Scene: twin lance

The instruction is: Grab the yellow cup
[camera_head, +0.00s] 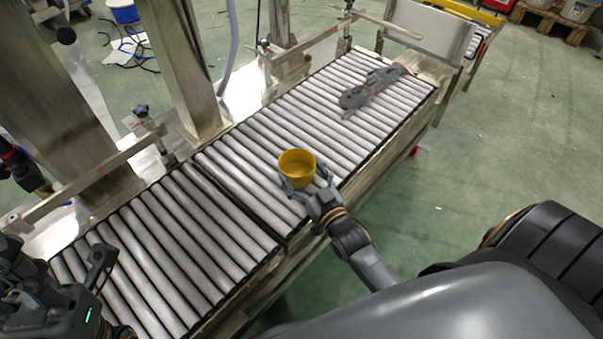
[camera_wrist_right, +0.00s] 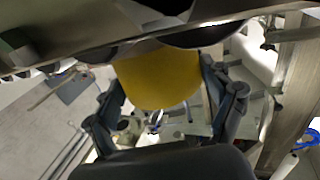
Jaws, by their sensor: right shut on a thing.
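The yellow cup (camera_head: 297,163) is over the roller conveyor (camera_head: 215,235), open side up, in the head view. My right gripper (camera_head: 307,181) has one finger on each side of it and is shut on it. In the right wrist view, the yellow cup (camera_wrist_right: 160,80) fills the space between the fingers of my right gripper (camera_wrist_right: 165,98). Whether the cup touches the rollers is hard to tell. My left gripper (camera_head: 98,262) is at the lower left over the near rollers, partly cut off and dark; its jaw state is unclear.
A dark grey jointed object (camera_head: 370,88) lies on the far rollers. Metal posts (camera_head: 180,65) and a side rail (camera_head: 90,172) line the conveyor's left side. A blue bucket (camera_head: 124,11) stands on the green floor at the back. The rollers between cup and grey object are clear.

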